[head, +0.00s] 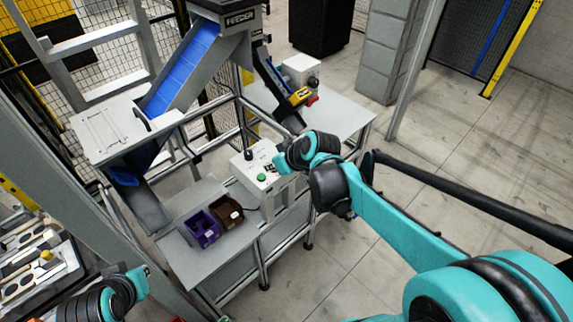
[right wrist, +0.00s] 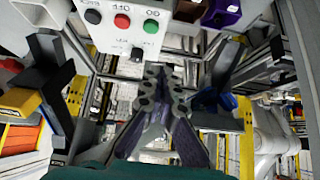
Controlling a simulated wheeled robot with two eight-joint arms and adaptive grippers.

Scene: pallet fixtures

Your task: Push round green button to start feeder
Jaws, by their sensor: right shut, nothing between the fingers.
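The round green button (head: 261,177) is on the top face of a white control box (head: 249,160) at the middle of the head view. In the right wrist view the green button (right wrist: 151,26) is at the right of a row with a red button (right wrist: 122,20) and a black knob (right wrist: 92,16). My right gripper (head: 274,166) is close beside the box's buttons in the head view, partly hidden by its own wrist. In the right wrist view its fingers (right wrist: 161,72) are shut and empty, below the panel and apart from the green button. My left arm shows at the lower left; its fingers cannot be made out.
A purple bin (head: 202,229) and a brown bin (head: 228,211) stand on the bench left of the box. The feeder (head: 242,20) with a blue conveyor (head: 185,68) rises behind. A grey table (head: 345,122) lies behind the box. Metal frame posts surround the bench.

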